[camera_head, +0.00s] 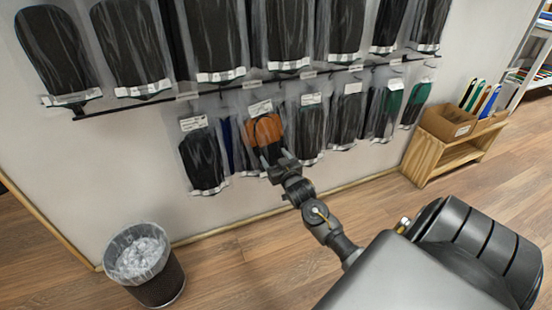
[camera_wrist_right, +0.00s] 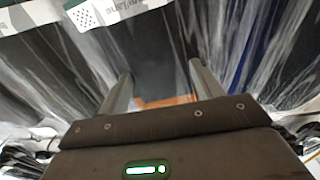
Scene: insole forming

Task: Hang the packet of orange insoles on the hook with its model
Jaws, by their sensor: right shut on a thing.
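The packet of orange insoles (camera_head: 264,130) is a clear bag with a white label at its top. It is in the lower row on the wall, between dark packets. My right gripper (camera_head: 273,160) is at its lower part and is shut on it. In the right wrist view, a strip of orange (camera_wrist_right: 165,102) shows between the two fingers (camera_wrist_right: 158,85). The hook behind the packet is hidden, so I cannot tell whether the packet hangs on it. My left gripper is not in view.
Dark insole packets (camera_head: 203,157) hang on both sides, close to my gripper. A dark rail (camera_head: 130,107) with more packets runs above. A waste bin (camera_head: 157,285) stands at lower left. A wooden shelf (camera_head: 440,160) with a box of insoles stands at right.

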